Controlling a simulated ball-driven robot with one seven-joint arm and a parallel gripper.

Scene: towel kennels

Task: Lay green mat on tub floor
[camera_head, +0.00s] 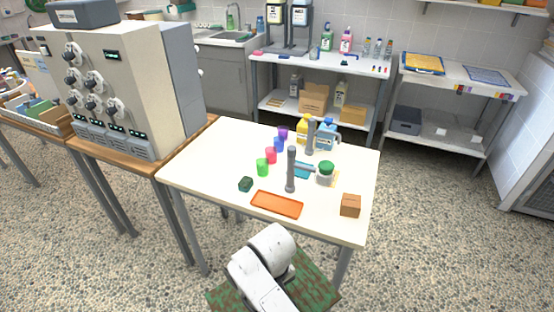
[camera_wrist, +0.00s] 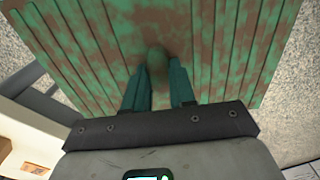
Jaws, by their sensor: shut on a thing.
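The green mat (camera_head: 318,286) shows at the bottom of the head view, under my arm, with rusty brown blotches. In the wrist view the mat (camera_wrist: 232,45) fills the upper part and shows as a flat ribbed sheet. My gripper (camera_wrist: 158,76) has its two teal fingers shut on the mat around a small green knob at its middle. The mat is held above the pebbled floor, in front of the white table. In the head view my arm hides the fingers and the middle of the mat. I cannot make out a tub in either view.
The white table (camera_head: 220,165) holds an orange tray (camera_head: 277,204), a brown box (camera_head: 350,205), coloured cups and bottles. A large grey machine (camera_head: 125,90) stands at left. A shelf unit (camera_head: 440,83) stands at back right. Pebbled floor (camera_head: 450,240) is clear at right.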

